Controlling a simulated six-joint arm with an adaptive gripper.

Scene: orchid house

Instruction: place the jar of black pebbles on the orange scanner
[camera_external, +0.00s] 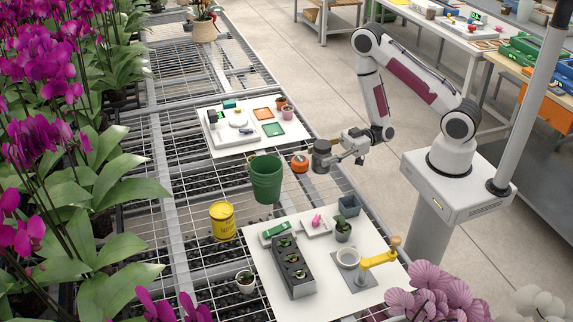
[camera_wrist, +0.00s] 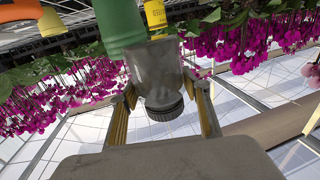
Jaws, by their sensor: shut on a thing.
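The jar (camera_external: 321,161) is grey and dark-lidded, and my gripper (camera_external: 342,156) is shut around it. It looks upright and off the bench mesh. In the wrist view the jar (camera_wrist: 156,72) sits between the fingers of my gripper (camera_wrist: 162,100); its contents are hard to make out. A round orange device with a dark top, seemingly the orange scanner (camera_external: 300,164), stands just left of the jar in the external view. An orange shape at the top left of the wrist view (camera_wrist: 18,12) appears to be the same scanner. A small gap seems to separate jar and scanner.
A green bucket (camera_external: 266,182) stands close to the scanner, with a yellow tin (camera_external: 222,222) beyond it. A white board (camera_external: 212,145) with small items lies behind; another board (camera_external: 333,292) with pots, a planter and a yellow-armed stand lies in front. Orchids line the left.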

